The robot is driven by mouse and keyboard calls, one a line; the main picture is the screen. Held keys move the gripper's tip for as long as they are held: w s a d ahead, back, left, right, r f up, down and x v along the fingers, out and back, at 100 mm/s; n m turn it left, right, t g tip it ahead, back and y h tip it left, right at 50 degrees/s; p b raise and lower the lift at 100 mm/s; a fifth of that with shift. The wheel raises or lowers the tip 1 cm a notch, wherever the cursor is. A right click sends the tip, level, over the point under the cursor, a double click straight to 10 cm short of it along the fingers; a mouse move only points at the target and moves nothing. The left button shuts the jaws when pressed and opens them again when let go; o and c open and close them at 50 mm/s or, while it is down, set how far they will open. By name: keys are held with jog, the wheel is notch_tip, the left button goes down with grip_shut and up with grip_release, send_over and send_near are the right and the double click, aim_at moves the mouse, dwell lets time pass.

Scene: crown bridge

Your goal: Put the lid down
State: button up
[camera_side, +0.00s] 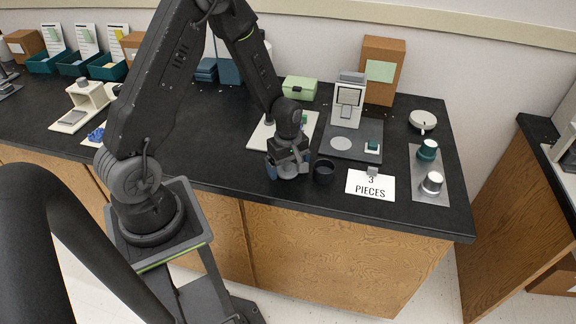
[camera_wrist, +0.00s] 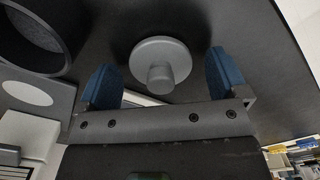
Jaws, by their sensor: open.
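My gripper (camera_side: 288,172) is low over the front part of the black counter. In the wrist view its two blue fingers (camera_wrist: 163,80) are spread wide, with nothing clamped between them. The grey round lid (camera_wrist: 160,55) with its knob lies just beyond the fingertips, knob towards the wrist camera; it appears to rest flat on the counter, apart from both fingers. In the side view the gripper mostly hides the lid. A dark open cup (camera_side: 323,171) stands just right of the gripper; it also shows at the wrist view's upper left (camera_wrist: 35,38).
A white board (camera_side: 262,138) lies behind my gripper. A scale-like device (camera_side: 350,100) on a dark base stands behind the cup. A "3 PIECES" card (camera_side: 370,187) is to the right, then a grey mat (camera_side: 430,165) with two knobbed items. The counter's front edge is close.

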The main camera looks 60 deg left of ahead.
notch_tip(320, 180, up, 12)
notch_tip(320, 180, up, 11)
jog(key=m+t, duration=0.3)
jog(key=m, duration=0.5)
send_over(288, 164)
jog(key=s+d, duration=0.5)
jog(key=d, duration=0.1)
jog(key=s+d+r+m+t, duration=0.2)
jog(key=s+d+r+m, duration=0.3)
jog(key=s+m, duration=0.5)
jog(key=shift+d+r+t, duration=0.25)
jog(key=shift+r+t, duration=0.05)
jog(key=shift+r, duration=0.2)
